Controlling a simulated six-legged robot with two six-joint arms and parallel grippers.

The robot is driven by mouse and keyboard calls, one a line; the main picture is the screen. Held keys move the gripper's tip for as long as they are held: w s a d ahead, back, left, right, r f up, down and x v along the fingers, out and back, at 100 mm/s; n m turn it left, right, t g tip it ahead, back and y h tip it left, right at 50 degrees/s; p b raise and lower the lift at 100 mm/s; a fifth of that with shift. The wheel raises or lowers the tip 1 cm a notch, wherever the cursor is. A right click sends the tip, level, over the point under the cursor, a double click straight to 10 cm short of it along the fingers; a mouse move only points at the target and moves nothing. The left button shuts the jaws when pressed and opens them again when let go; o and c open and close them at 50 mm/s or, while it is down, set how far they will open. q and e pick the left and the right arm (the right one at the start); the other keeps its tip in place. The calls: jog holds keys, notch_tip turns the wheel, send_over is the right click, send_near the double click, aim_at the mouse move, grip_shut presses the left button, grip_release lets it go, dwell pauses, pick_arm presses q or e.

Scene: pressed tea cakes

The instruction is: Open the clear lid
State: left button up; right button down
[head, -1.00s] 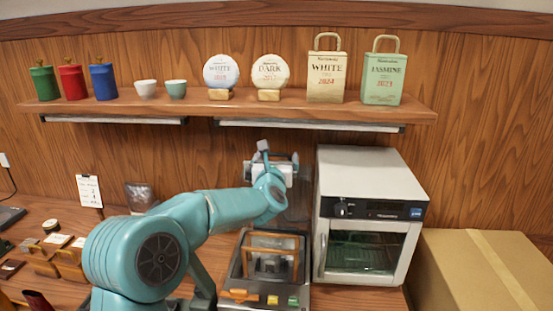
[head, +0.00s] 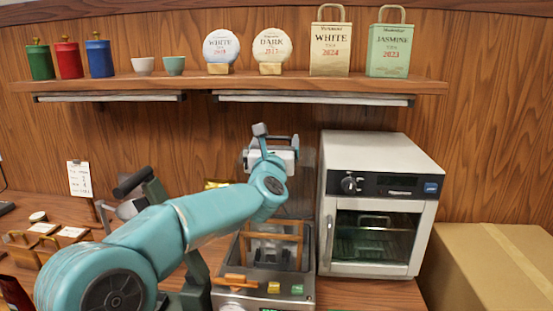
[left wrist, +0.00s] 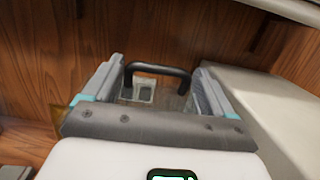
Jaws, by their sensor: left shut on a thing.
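The clear lid (head: 308,172) stands raised, close to upright, at the back of a grey machine (head: 226,272); its see-through panel is faint. My left gripper (head: 272,157) is up behind the machine, below the wall shelf. It also shows in the left wrist view (left wrist: 155,74), its two fingers on either side of a dark bar handle (left wrist: 158,69). It is shut on this handle. The gripper body hides part of the lid in the head view. My right gripper is not in view.
A white oven (head: 376,150) stands close on the right of the lid. The wooden shelf (head: 330,85) with tins, cups and tea packages runs above the gripper. A cardboard box (head: 490,260) is at the far right. Small wooden items (head: 35,250) lie at the left.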

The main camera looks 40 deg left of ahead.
pick_arm(q)
jog(key=shift+d, duration=0.1)
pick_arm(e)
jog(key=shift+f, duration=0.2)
pick_arm(q)
jog(key=o, duration=1.2)
jog(key=shift+d, duration=0.1)
jog(key=shift+s, duration=0.1)
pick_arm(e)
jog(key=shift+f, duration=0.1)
pick_arm(q)
jog(key=shift+s+d+f, duration=0.15)
jog(key=shift+s+f, duration=0.05)
jog(key=shift+s, duration=0.15)
jog(key=b+v, duration=0.4)
jog(key=v, duration=1.1)
jog(key=shift+s+d+r, duration=0.1)
jog(key=shift+s+d, duration=0.1)
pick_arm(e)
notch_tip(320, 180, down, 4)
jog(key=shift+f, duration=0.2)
